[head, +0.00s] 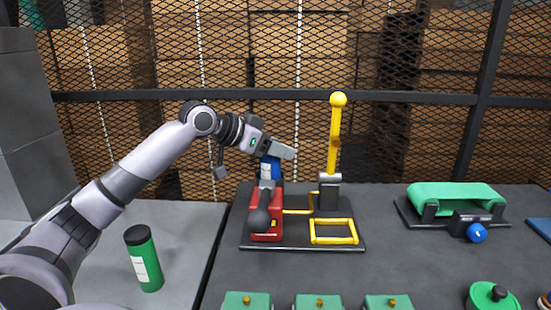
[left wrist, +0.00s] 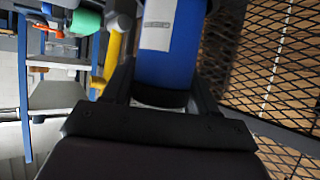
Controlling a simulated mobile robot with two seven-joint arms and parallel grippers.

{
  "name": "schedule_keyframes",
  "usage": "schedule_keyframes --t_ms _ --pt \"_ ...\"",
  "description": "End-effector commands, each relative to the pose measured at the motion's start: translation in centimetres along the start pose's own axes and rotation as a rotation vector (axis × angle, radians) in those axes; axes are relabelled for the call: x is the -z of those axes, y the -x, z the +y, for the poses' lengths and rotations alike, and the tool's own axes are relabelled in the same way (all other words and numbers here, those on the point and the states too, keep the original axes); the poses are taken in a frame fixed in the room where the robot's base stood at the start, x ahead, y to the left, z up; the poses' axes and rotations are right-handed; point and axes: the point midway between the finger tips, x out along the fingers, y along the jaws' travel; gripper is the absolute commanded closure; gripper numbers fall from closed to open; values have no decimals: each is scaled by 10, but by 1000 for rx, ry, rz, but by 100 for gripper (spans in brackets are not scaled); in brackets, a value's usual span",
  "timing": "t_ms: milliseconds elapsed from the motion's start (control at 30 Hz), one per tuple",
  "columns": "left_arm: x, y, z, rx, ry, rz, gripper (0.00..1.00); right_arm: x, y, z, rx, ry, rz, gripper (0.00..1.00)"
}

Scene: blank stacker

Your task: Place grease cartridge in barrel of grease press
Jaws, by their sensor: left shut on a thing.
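A blue cartridge (head: 269,169) with a white label is held by my left gripper (head: 279,150) above the red part of the press. In the left wrist view the blue cartridge (left wrist: 172,50) sits between the two dark fingers, which are shut on it. The press (head: 266,232) has a red body with a dark ball at the front, on a black base plate. A yellow lever (head: 335,140) with a ball top stands upright behind it. The cartridge's lower end meets the red body in the picture; I cannot tell if it is inside the barrel. My right gripper is not in view.
A green cylinder (head: 144,258) with a black cap stands on the grey surface at left. A yellow frame (head: 334,232) lies right of the red body. A green belt unit (head: 456,201) stands at right. Several green blocks (head: 318,301) line the front edge. A mesh fence stands behind.

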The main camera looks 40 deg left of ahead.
Motion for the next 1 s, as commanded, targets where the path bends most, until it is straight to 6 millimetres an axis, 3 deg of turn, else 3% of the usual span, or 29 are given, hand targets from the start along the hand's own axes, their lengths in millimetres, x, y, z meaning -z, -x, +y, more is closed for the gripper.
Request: schedule_keyframes --t_ms 133,500,533,600,1000 --pt "-15 -8 0 0 0 4 100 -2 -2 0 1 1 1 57" --pt "-19 -10 0 1 -1 5 100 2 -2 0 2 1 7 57" --pt "-21 -11 0 0 0 0 39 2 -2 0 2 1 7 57" --pt "-20 -11 0 0 0 0 17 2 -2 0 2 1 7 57" --pt "-20 -8 -1 1 1 -1 17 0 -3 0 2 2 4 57"
